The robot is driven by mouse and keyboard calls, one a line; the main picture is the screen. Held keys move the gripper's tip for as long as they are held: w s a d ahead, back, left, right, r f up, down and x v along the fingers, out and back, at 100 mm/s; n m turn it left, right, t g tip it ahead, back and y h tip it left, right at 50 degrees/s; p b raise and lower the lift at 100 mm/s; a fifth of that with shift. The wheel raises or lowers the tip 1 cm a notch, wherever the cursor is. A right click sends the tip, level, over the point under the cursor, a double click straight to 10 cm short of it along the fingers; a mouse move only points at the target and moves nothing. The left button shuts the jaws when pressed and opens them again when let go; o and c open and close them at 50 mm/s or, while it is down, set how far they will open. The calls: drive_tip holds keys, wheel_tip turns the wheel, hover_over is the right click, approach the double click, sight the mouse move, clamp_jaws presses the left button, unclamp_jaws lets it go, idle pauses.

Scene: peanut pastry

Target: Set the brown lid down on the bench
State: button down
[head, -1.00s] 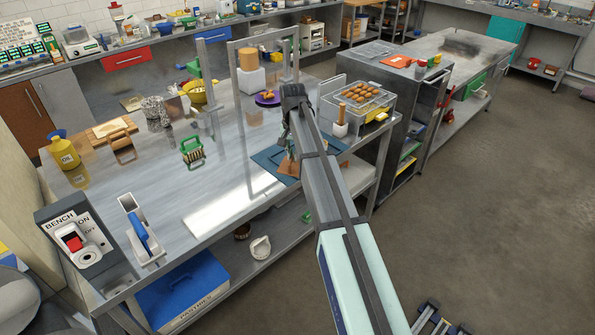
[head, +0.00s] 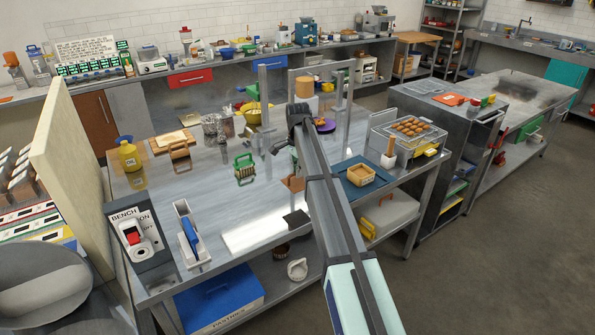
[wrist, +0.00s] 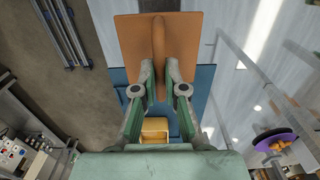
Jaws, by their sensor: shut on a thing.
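The brown lid (wrist: 135,45) is a flat square plate with a raised handle across its middle. My gripper (wrist: 159,72) is shut on that handle in the wrist view. In the head view the lid (head: 291,183) shows beside my arm, partly hidden by it. It hangs above the steel bench (head: 215,205), with a dark shadow on the bench nearer the front edge. The gripper fingers are mostly hidden there. An open yellow box (head: 362,175) sits on a blue mat (head: 387,172) to the right of the lid.
A rack of brown pastries (head: 408,127) and a wooden-handled tool (head: 388,155) stand right of the mat. A green-handled tool (head: 244,167) lies left of the lid. A metal frame (head: 291,85) stands behind. Bench around the lid's left side is clear.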

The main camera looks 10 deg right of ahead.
sight(297, 182)
drive_tip(key=shift+f+b, duration=0.8)
drive_tip(key=shift+f, duration=2.6)
drive_tip(key=shift+f+p, duration=0.3)
drive_tip(key=shift+f, duration=0.35)
idle(2.0)
drive_tip(key=c, duration=1.2)
unclamp_jaws()
drive_tip(key=shift+o, duration=0.5)
drive_tip(key=o, duration=0.5)
drive_tip(key=shift+r, duration=0.15)
